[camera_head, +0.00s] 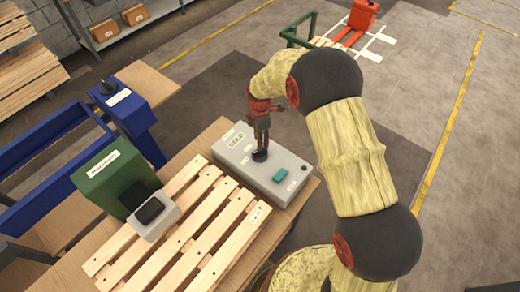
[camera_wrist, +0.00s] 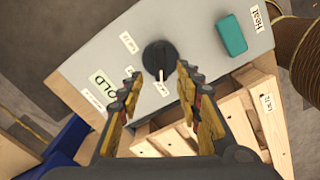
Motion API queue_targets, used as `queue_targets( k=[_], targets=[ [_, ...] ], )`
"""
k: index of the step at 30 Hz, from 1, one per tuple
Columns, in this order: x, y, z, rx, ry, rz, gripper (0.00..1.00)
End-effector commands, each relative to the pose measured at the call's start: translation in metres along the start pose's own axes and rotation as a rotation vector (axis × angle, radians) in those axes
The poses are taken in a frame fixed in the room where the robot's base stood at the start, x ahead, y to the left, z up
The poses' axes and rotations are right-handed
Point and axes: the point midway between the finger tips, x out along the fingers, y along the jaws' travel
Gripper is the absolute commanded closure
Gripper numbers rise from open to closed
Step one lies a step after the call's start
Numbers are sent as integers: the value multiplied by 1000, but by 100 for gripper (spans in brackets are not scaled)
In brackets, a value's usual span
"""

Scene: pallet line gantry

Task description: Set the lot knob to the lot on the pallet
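The lot knob (camera_wrist: 158,56) is a round black knob with a white pointer on the grey control box (camera_head: 235,170). In the wrist view its pointer faces down the picture, toward a small white label (camera_wrist: 161,88) too small to read surely. Another small label (camera_wrist: 128,42) sits left of the knob. My gripper (camera_wrist: 157,78) is open and empty, its fingertips spread to either side just below the knob, apart from it. In the head view my gripper (camera_head: 261,138) points down over the box and partly hides the knob. The wooden pallet (camera_head: 217,213) bears a white lot tag (camera_wrist: 268,102), not clearly legible.
A green box (camera_head: 112,176) and a grey block with a black top (camera_head: 155,217) stand at the pallet's left. A blue frame (camera_head: 131,110) stands behind.

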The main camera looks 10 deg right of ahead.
Motion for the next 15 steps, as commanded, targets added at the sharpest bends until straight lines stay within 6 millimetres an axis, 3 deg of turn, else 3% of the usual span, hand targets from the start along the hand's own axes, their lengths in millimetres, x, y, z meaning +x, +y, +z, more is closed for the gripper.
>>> queue_targets(
  k=[15],
  targets=[
    [68,-1,0,2,0,-2,65]
  ],
)
